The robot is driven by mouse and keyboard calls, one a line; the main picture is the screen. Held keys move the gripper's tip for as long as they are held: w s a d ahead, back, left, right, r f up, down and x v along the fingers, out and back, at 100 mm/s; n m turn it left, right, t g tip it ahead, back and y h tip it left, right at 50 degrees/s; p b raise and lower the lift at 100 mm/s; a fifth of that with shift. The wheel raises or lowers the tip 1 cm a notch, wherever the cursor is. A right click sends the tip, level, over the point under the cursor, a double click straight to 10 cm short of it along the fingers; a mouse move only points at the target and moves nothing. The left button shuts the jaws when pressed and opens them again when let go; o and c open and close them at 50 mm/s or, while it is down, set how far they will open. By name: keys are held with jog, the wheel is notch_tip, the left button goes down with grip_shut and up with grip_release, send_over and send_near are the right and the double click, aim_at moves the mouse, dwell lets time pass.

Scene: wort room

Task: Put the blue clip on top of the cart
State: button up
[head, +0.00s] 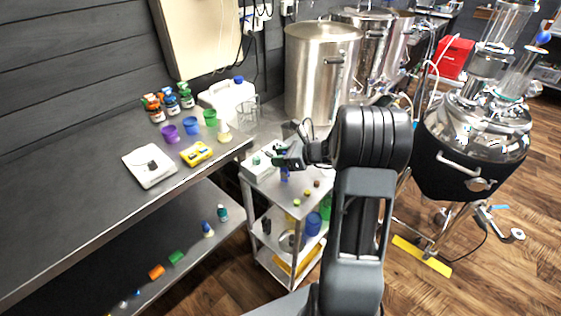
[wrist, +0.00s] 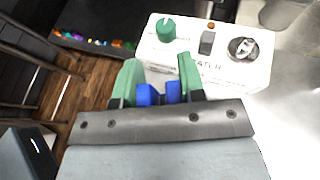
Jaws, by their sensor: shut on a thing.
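The blue clip (wrist: 158,95) is between the green fingers of my gripper (wrist: 158,78) in the wrist view, and the fingers are shut on it. In the head view my gripper (head: 282,158) is over the top of the metal cart (head: 318,184), with the small blue clip (head: 284,175) showing just below it. I cannot tell for sure whether the clip touches the cart top. My gripper and arm hide part of the cart top.
A white box with a green knob (wrist: 240,65) stands on the cart beside my gripper. Small yellow and brown items (head: 308,194) lie near the cart's front edge. A long workbench (head: 85,205) with cups is at left; steel kettles (head: 318,75) stand behind.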

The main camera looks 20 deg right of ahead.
jog(key=shift+d+f, duration=0.1)
jog(key=shift+f, duration=0.8)
jog(key=shift+f, duration=0.15)
jog(key=o, duration=0.9)
